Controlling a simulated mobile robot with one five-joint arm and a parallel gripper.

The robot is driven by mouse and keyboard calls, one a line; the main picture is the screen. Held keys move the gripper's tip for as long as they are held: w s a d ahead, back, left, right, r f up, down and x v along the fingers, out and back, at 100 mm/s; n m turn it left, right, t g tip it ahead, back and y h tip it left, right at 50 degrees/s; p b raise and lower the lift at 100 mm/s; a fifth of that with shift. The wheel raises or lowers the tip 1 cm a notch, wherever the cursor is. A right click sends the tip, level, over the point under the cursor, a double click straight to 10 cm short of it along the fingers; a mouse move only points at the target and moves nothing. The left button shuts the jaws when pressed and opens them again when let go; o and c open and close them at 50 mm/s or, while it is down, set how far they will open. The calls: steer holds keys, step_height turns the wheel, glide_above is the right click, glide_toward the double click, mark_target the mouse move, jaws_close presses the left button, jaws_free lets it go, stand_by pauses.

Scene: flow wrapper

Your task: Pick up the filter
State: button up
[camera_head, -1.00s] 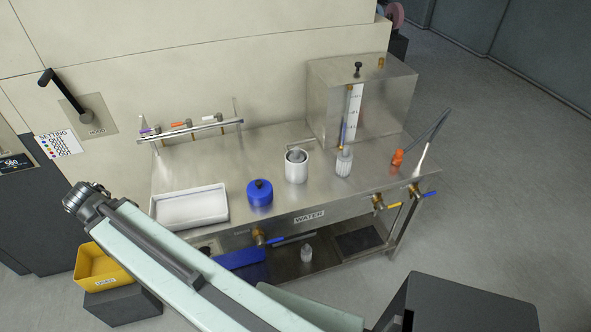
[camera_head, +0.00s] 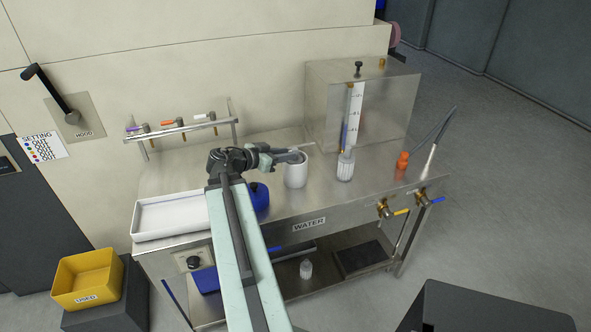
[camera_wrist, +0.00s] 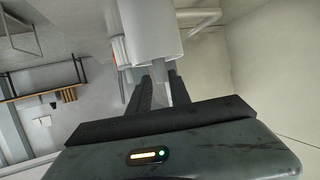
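A white cup-like cylinder (camera_head: 296,175) stands upright on the steel bench. In the earlier head view a grey round piece, apparently the filter, sits in its top; now my gripper (camera_head: 297,157) covers that opening. In the wrist view the white cylinder (camera_wrist: 150,35) fills the top middle, and a pale grey piece (camera_wrist: 160,73) shows at its mouth between my fingers. The fingers are spread to either side of this piece. I cannot tell whether they touch it.
A blue lidded pot (camera_head: 260,197) stands beside the cup, partly behind my arm. A ribbed clear container (camera_head: 345,167) is to the right, before the steel tank (camera_head: 385,105). A white tray (camera_head: 170,216) lies left. A yellow bin (camera_head: 88,279) marked USED stands on the floor side.

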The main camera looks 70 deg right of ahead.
steer(key=b+x, duration=0.1)
steer(key=x, duration=0.4)
steer(key=shift+b, duration=0.4)
jaws_close()
stand_by(0.9)
